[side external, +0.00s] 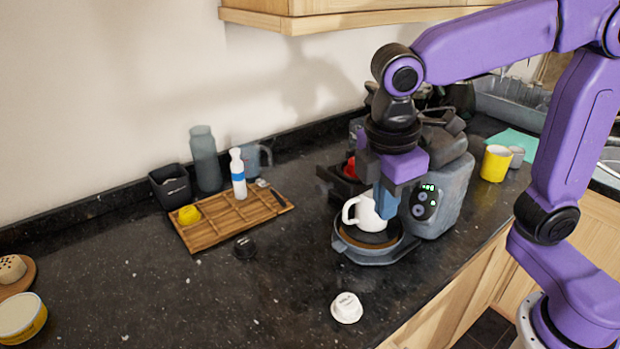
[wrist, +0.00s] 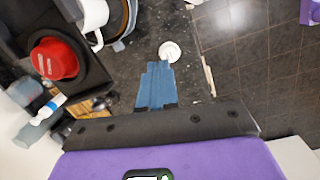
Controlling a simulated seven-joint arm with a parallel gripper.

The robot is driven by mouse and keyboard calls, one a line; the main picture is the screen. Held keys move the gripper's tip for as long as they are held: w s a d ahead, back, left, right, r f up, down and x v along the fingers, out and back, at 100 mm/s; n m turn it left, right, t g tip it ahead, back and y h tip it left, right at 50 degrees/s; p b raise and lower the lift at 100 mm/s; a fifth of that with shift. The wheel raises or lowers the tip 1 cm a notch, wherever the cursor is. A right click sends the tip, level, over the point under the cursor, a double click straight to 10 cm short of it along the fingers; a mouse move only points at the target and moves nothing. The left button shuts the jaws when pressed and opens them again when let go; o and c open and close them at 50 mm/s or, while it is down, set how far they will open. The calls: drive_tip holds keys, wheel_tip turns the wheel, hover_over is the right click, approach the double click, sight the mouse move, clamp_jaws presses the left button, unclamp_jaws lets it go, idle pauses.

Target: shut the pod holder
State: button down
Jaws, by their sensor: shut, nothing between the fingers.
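The grey coffee machine (side external: 452,195) stands near the counter's front edge. Its dark pod holder (side external: 338,184) juts out on the machine's left side, partly hidden behind my gripper and the mug. A red pod (side external: 349,168) sits in it. The wrist view shows the square black holder (wrist: 94,78) at the left with the red pod (wrist: 55,58) in it. My gripper (side external: 385,207) points down, blue fingers together and empty, in front of the machine by the white mug. In the wrist view its fingers (wrist: 158,72) are to the right of the holder, apart from it.
A white mug (side external: 366,214) stands on the round drip tray (side external: 378,257) below the holder. A white pod (side external: 346,308) and a black pod (side external: 244,247) lie on the counter. A wooden tray (side external: 215,229) with a bottle (side external: 238,175) is at the left.

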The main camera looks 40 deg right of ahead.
sight(351, 173)
drive_tip(key=w+a+r+n+h, duration=0.3)
drive_tip(key=w+a+r, duration=0.6)
drive_tip(key=w+a, duration=0.35)
drive_tip(key=d+f, duration=0.7)
drive_tip(key=f, duration=0.2)
drive_tip(key=shift+s+f, duration=0.15)
drive_tip(key=shift+s, duration=0.3)
drive_tip(key=shift+d, duration=0.1)
drive_tip(key=d, duration=0.8)
drive_tip(key=shift+d, duration=0.3)
